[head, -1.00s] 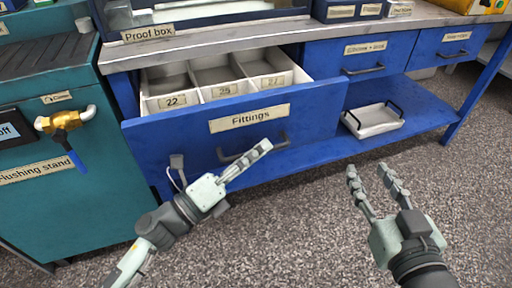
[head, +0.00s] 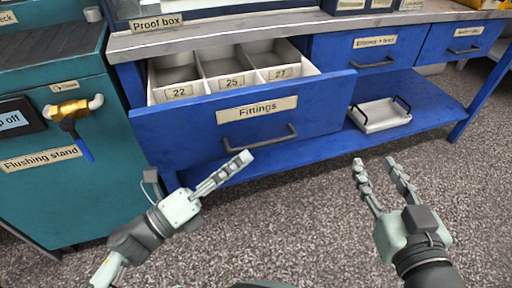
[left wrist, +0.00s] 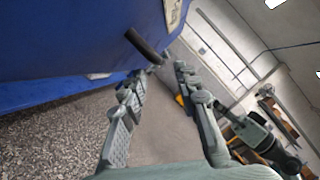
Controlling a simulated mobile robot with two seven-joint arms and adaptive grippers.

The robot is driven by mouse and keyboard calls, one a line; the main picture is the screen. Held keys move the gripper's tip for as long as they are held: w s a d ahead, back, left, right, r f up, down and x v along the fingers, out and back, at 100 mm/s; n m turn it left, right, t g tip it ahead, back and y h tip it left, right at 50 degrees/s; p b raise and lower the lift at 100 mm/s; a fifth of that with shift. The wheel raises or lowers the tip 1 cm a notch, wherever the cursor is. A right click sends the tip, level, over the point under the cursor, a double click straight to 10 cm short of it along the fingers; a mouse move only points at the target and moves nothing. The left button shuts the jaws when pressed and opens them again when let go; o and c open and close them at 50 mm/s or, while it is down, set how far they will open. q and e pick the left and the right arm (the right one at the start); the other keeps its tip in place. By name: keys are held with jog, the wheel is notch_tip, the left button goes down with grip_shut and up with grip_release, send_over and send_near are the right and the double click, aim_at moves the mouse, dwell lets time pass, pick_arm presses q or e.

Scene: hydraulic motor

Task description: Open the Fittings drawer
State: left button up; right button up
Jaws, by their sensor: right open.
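The blue Fittings drawer (head: 200,138) stands pulled out from the bench in the head view, showing white compartments marked 22, 25 and 27. Its dark bar handle (head: 259,138) is on the front below the label; it also shows in the left wrist view (left wrist: 146,45). My left gripper (head: 246,157) is just below and in front of the handle, apart from it. In the left wrist view my left gripper (left wrist: 162,72) has its fingers spread with nothing between them. My right gripper (head: 374,165) is open and empty, to the right of the drawer above the floor.
A teal flushing stand (head: 80,190) with a brass valve (head: 68,110) is left of the drawer. A white tray (head: 380,116) sits on the blue lower shelf (head: 432,105). Two shut drawers are at the right. The speckled floor in front is clear.

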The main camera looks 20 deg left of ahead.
pick_arm(q)
jog(key=v, duration=0.5)
dwell(0.5)
